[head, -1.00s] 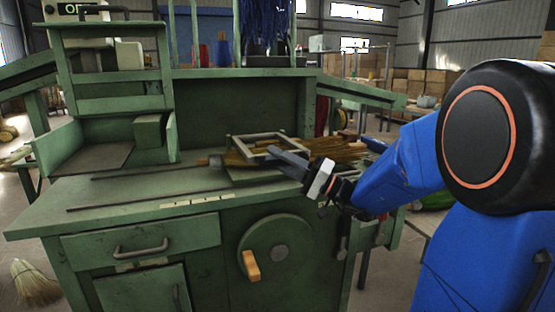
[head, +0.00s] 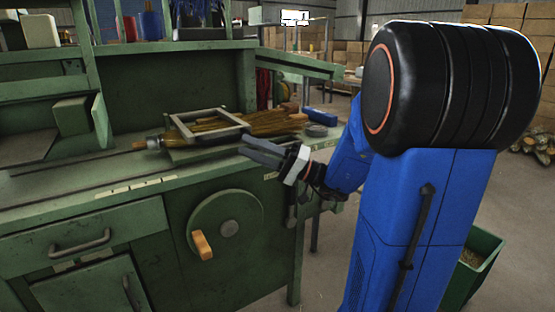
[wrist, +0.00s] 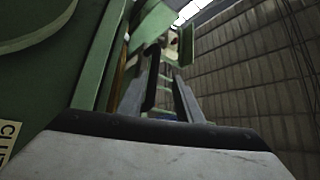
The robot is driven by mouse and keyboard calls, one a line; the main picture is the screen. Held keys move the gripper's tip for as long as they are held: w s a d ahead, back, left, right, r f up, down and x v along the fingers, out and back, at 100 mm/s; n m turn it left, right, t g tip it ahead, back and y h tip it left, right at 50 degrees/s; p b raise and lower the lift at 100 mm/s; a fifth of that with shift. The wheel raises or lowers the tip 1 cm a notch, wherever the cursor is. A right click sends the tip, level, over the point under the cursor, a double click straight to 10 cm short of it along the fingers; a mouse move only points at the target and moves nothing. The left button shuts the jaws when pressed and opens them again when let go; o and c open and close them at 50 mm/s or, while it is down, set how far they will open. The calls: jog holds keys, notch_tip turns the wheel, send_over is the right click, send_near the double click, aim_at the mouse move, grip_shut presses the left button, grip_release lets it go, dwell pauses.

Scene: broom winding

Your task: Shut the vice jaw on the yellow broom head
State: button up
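The yellow broom head (head: 268,123) lies on the right part of the green bench, bristles to the right. A grey metal rectangular frame (head: 243,122), which looks like the vice jaw, lies over it; whether it presses on the bristles I cannot tell. My gripper (head: 243,146) is at the bench's front right edge, in front of the frame and apart from it in the picture. Its two grey fingers point left and stand apart, with nothing seen between them. In the wrist view my gripper (wrist: 165,55) shows a gap between its fingers, beside a green surface.
A green wheel (head: 226,222) with an orange handle (head: 203,246) is on the bench front, below left of my gripper. A drawer handle (head: 80,242) sticks out further left. A blue block and a dark round item lie right of the bristles. A green bin (head: 474,262) stands right.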

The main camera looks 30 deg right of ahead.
jog(key=v, duration=0.7)
jog(key=shift+s+d, duration=0.15)
jog(key=shift+s, duration=0.05)
jog(key=shift+f, duration=0.1)
dwell(0.3)
jog(key=s+a+f+n+g+h, duration=0.1)
jog(key=s+a+f+g, duration=0.25)
jog(key=a, duration=0.25)
jog(key=s+a+f+g+h, duration=0.2)
jog(key=s+a+f+g, duration=0.15)
jog(key=a, duration=0.25)
jog(key=s+a+f+n+g+h, duration=0.1)
jog(key=s+a+f+g, duration=0.25)
jog(key=a, duration=0.25)
jog(key=s+d+f+g+h, duration=0.2)
jog(key=s+d+f+h, duration=0.2)
jog(key=s+f+h, duration=0.45)
jog(key=d+r+t+h, duration=0.3)
jog(key=d+h, duration=0.1)
jog(key=d, duration=0.1)
jog(key=shift+s+d+n+h, duration=0.15)
jog(key=shift+s+n+h, duration=0.1)
jog(key=shift+n+h, duration=0.15)
